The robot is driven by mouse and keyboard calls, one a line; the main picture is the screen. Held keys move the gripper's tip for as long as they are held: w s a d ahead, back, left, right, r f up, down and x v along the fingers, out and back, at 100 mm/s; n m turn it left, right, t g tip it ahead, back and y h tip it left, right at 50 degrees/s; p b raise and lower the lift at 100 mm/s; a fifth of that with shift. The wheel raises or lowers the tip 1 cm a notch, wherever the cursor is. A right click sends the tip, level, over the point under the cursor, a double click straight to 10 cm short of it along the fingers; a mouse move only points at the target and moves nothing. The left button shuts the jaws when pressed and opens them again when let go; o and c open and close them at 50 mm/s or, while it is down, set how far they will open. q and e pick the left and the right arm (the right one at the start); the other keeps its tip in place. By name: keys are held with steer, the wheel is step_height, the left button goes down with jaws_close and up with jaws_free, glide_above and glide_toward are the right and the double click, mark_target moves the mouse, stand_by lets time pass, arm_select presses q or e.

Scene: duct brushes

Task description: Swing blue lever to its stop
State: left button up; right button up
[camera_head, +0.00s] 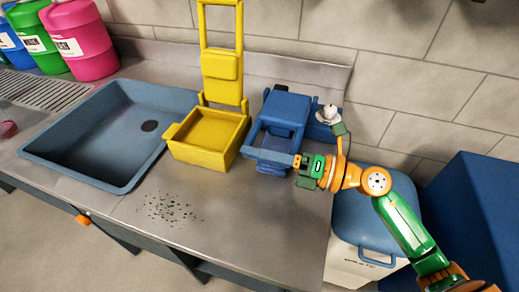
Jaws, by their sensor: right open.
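A blue bucket-like unit (275,168) stands on the metal counter, right of the yellow one. Its blue lever (268,154) is a frame with a crossbar, tilted low and forward toward the counter's front. A blue block (286,108) sits within the frame. My right gripper (299,161) is open at the right end of the lever's crossbar. I cannot tell whether its fingers touch the bar. The gripper hides part of the unit's right side. My left gripper is not in view.
A yellow unit (208,142) with its frame upright stands beside the blue one. A blue sink (60,140) is at left. Dark specks (170,208) lie on the counter (250,220), whose front is otherwise clear. A lidded bin (375,215) stands at right.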

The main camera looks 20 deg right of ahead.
jaws_close()
stand_by(1.4)
